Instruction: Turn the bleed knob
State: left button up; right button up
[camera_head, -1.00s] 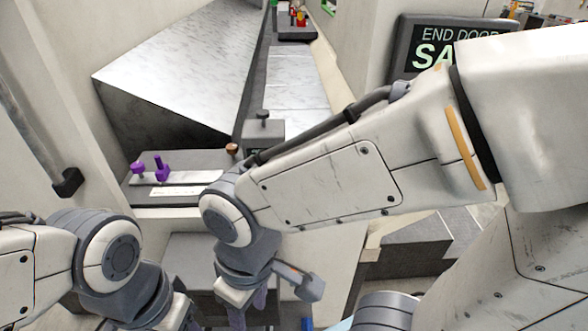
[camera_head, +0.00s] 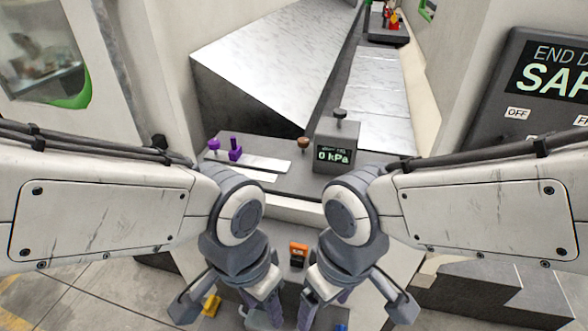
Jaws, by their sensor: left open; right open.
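A grey gauge box (camera_head: 338,150) reads "0 kPa" and has a dark knob (camera_head: 340,114) on top. A small copper-brown knob (camera_head: 303,144) stands on the grey panel just left of the box. No readable label marks either as the bleed knob, so I cannot tell which it is. My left gripper (camera_head: 263,307) and my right gripper (camera_head: 322,305) hang low, side by side, nearer to me than the panel. Both are open and apart from the knobs. Their fingertips are partly hidden or cut off near the bottom edge.
Two purple knobs (camera_head: 235,149) stand on the panel's left side beside a white plate (camera_head: 254,163). An orange-and-black item (camera_head: 298,254) lies between my wrists. A dark sign (camera_head: 545,85) stands at right. Marble-like slabs (camera_head: 280,55) rise behind the panel.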

aim_at(303, 142)
jog(key=k, duration=0.65)
jog(key=u, duration=0.85)
jog(key=i, duration=1.55)
jog(key=z, duration=0.5)
